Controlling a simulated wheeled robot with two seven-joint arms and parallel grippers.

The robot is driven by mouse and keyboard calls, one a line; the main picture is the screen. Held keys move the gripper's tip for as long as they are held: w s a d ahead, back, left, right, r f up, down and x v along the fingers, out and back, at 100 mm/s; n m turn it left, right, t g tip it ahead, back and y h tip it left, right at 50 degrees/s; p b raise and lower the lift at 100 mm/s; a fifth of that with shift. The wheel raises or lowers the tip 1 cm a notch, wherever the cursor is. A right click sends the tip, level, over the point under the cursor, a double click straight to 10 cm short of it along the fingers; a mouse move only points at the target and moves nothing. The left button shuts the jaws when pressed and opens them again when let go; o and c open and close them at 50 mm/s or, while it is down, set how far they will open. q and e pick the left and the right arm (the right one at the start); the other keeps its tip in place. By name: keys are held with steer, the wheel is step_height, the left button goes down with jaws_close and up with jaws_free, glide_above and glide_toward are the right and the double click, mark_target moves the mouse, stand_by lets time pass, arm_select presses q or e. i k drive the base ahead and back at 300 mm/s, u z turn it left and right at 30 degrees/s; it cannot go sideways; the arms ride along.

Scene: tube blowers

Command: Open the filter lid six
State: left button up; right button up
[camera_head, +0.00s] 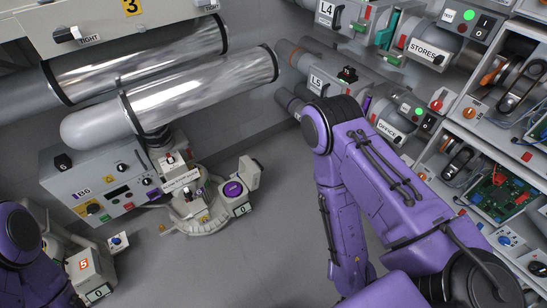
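A grey machine marked B6 (98,186) stands at the left, with a round grey base unit (197,222) beside it. At that base's right is a small grey box (240,209) with a purple disc (233,190) exposed on top. A pale flap (249,171) stands raised at the box's back; it looks like an open lid, but no six is readable on it. My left arm shows only at the lower left edge. My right arm fills the centre right, bending downward. Neither gripper is in view.
A unit with an orange 5 (84,265) stands at lower left, close to my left arm. Large metal tubes (200,90) cross above B6. Shelves with STORES (427,51) and OFFICE (388,129) blowers line the right. The grey floor (235,260) between is clear.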

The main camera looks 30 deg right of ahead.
mark_target(248, 172)
steer(key=z, duration=0.35)
steer(key=k, duration=0.45)
steer(key=z, duration=1.05)
steer(key=i, duration=0.95)
steer(key=u, duration=0.85)
steer(key=i, duration=0.7)
steer(key=u, duration=0.8)
